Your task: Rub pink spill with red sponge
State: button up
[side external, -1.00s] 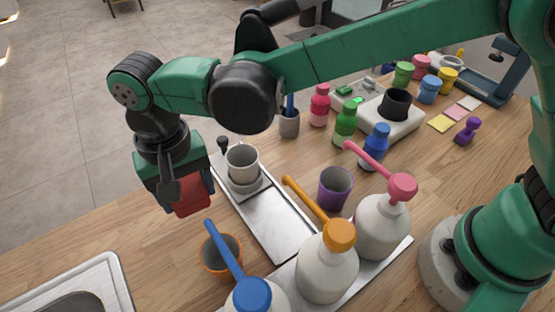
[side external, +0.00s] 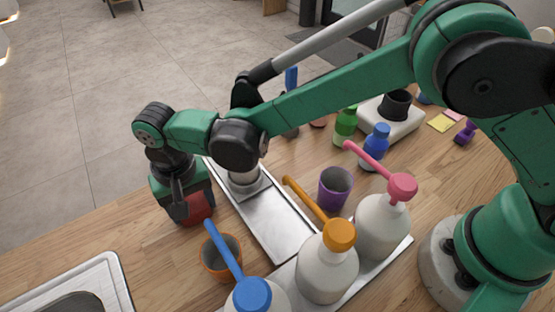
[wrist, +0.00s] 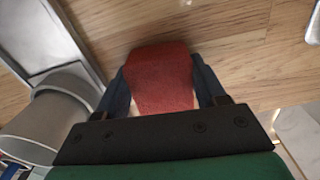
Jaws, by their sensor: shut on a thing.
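My gripper (side external: 188,218) is shut on the red sponge (side external: 199,207), at the left part of the wooden counter, left of the metal tray. In the wrist view the sponge (wrist: 160,78) sits between the two dark fingers of my gripper (wrist: 163,88), its far end sticking out beyond them. The sponge is low, at or close to the counter; I cannot tell whether it touches. I cannot make out a pink spill in either view; the arm and sponge hide part of the counter.
A metal tray (side external: 278,228) with a partly hidden grey cup (side external: 243,178) lies right of my gripper. An orange-rimmed cup (side external: 220,267), a purple cup (side external: 335,188) and white pump bottles (side external: 327,272) stand nearby. A sink (side external: 85,285) is at front left. Bare counter (side external: 130,235) lies left.

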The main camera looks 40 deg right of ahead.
jog(key=shift+w, duration=2.4)
jog(key=shift+s, duration=1.65)
jog(key=shift+s+r, duration=0.1)
jog(key=shift+s, duration=0.7)
jog(key=shift+s+f, duration=0.2)
jog(key=shift+s, duration=0.15)
jog(key=shift+s+r, duration=0.2)
jog(key=shift+s, duration=0.75)
notch_tip(320, 180, up, 8)
jog(key=shift+f, duration=0.1)
